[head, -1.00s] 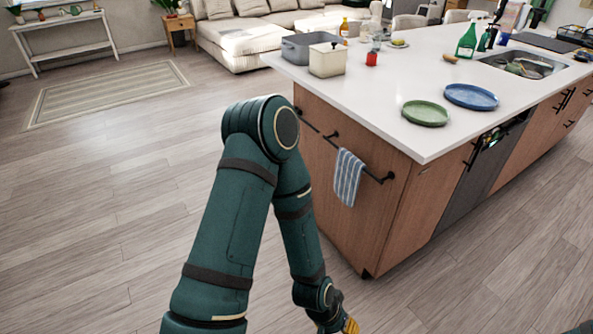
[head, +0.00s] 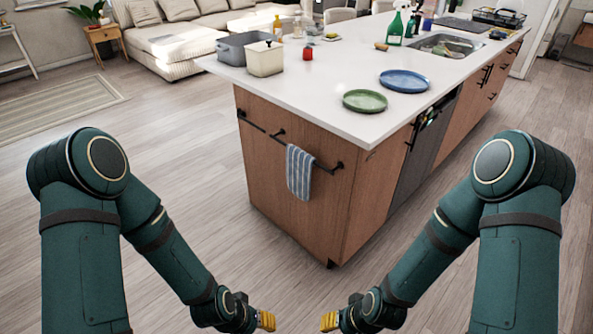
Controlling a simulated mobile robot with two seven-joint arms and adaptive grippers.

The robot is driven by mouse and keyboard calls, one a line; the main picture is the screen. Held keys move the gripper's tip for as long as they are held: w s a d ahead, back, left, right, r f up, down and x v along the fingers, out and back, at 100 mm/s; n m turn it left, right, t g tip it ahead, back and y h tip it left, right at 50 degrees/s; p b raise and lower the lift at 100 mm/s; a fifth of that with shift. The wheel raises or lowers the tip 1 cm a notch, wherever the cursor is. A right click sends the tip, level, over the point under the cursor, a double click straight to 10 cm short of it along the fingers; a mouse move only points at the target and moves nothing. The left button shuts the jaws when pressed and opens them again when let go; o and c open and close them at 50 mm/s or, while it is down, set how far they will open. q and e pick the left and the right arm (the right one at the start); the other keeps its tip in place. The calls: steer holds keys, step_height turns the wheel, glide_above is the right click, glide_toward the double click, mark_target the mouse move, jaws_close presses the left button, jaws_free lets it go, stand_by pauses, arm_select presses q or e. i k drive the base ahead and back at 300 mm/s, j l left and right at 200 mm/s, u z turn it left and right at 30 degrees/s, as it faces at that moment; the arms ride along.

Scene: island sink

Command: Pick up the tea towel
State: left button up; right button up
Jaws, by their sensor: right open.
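The tea towel (head: 299,172) is blue-grey with pale stripes. It hangs folded over the black rail (head: 262,130) on the end panel of the island, near the rail's right end. My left gripper (head: 266,320) shows its yellow fingers at the bottom of the head view, below the towel and apart from it. I cannot tell whether it is open or shut. My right gripper (head: 329,321) is at the bottom, to the right of the left one. It is open, empty and apart from the towel.
The wooden island (head: 380,190) has a white top (head: 330,85) bearing a green plate (head: 365,101), a blue plate (head: 405,81), a grey bin (head: 240,47), a cream canister (head: 265,60) and a sink (head: 445,45). The floor (head: 190,190) left of it is clear.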

mark_target(299, 164)
steer(key=i+u, duration=0.25)
steer(key=i, duration=0.3)
steer(key=i+u, duration=0.25)
steer(key=i, duration=0.3)
steer(key=i+l+u, duration=0.25)
steer(key=i, duration=0.25)
